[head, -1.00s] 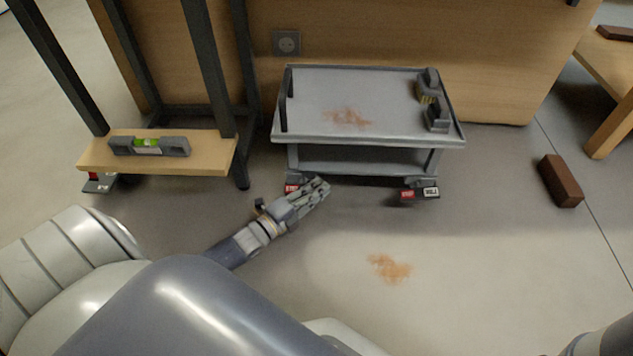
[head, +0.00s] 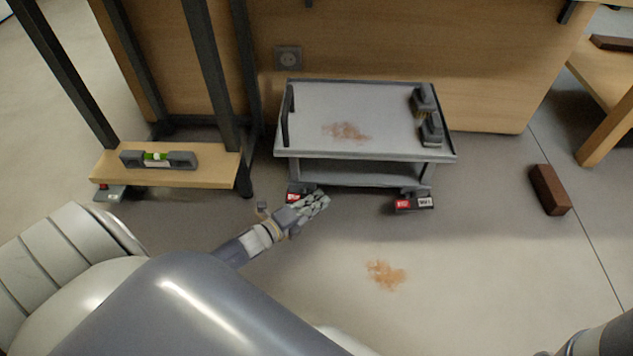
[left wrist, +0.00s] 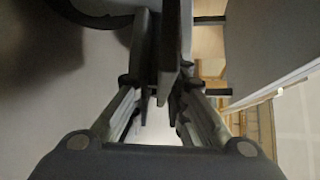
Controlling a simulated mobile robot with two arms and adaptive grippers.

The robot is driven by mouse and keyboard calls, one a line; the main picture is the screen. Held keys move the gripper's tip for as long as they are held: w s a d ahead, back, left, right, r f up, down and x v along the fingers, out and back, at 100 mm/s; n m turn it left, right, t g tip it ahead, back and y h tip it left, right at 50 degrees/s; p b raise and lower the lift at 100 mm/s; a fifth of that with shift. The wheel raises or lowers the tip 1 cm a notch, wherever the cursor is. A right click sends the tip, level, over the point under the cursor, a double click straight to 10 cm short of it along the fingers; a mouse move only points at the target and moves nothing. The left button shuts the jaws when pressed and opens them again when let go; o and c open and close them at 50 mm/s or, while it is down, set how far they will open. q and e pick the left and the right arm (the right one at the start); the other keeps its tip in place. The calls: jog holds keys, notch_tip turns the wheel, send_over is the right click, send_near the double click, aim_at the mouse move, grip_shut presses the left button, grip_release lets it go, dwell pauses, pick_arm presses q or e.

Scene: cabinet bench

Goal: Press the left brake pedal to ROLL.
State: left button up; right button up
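A grey wheeled cart (head: 368,152) stands against the wooden panel. The left brake pedal (head: 292,198) is low at its front left corner. Its red end shows; the rest is hidden behind my left gripper (head: 322,199). The right pedal (head: 414,204) shows a red end and a white-marked end. My left gripper is at the left pedal, low near the floor; I cannot tell whether it touches. Its fingers look close together, with nothing clearly held. In the left wrist view the fingers (left wrist: 160,100) converge in front of grey parts I cannot identify. My right gripper is out of view.
A dark-legged stand with a wooden shelf (head: 220,168) and a spirit level (head: 158,159) is at the left; another pedal (head: 108,193) is below it. A brown brick (head: 549,189) lies at the right. An orange-brown stain (head: 386,274) marks the open floor.

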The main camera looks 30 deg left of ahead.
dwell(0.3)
pick_arm(q)
jog(key=v, duration=1.2)
dwell(0.4)
